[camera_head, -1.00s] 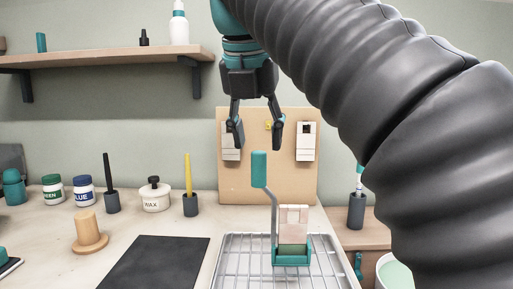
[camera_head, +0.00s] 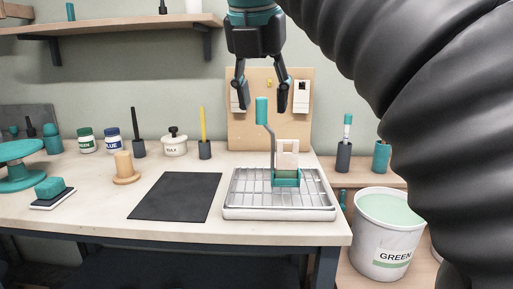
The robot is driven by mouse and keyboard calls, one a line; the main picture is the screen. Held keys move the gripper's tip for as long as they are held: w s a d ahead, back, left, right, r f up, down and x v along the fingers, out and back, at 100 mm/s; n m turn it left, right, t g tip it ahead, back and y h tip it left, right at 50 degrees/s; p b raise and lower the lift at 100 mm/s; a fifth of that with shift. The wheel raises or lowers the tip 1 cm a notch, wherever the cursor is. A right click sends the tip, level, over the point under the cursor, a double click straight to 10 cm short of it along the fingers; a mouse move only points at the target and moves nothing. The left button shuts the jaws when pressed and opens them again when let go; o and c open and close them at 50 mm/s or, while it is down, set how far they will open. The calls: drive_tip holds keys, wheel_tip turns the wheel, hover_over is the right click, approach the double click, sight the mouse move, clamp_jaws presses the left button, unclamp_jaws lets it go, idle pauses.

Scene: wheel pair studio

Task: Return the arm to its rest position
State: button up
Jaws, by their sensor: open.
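My gripper (camera_head: 262,97) hangs from the arm at the top middle, pointing down. A pale tile (camera_head: 287,155) with a green lower band sits upright in the holder, apart from the gripper. My dark ribbed arm covers the right side of the view.
A white bucket of green glaze (camera_head: 385,262) stands right of the bench. A black mat (camera_head: 175,197), a wooden stand (camera_head: 124,170), a wax pot (camera_head: 174,145) and a teal turntable (camera_head: 20,165) are on the bench. A shelf (camera_head: 110,26) is on the wall at upper left.

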drive_tip(key=s+d+f+m, duration=0.4)
drive_tip(key=d+f+m, duration=0.1)
drive_tip(key=f+m, duration=0.5)
drive_tip(key=s+d+f+m, duration=0.4)
drive_tip(key=d+f+m, duration=0.1)
drive_tip(key=f+m, duration=0.6)
drive_tip(key=s+d+f+m+t+y, duration=0.1)
drive_tip(key=s+d+f+m, duration=0.3)
drive_tip(key=f+m, duration=0.7)
wheel_tip(320, 180, down, 3)
drive_tip(key=shift+s+d+f, duration=0.1)
drive_tip(key=shift+s+d, duration=0.1)
drive_tip(key=shift+d, duration=0.25)
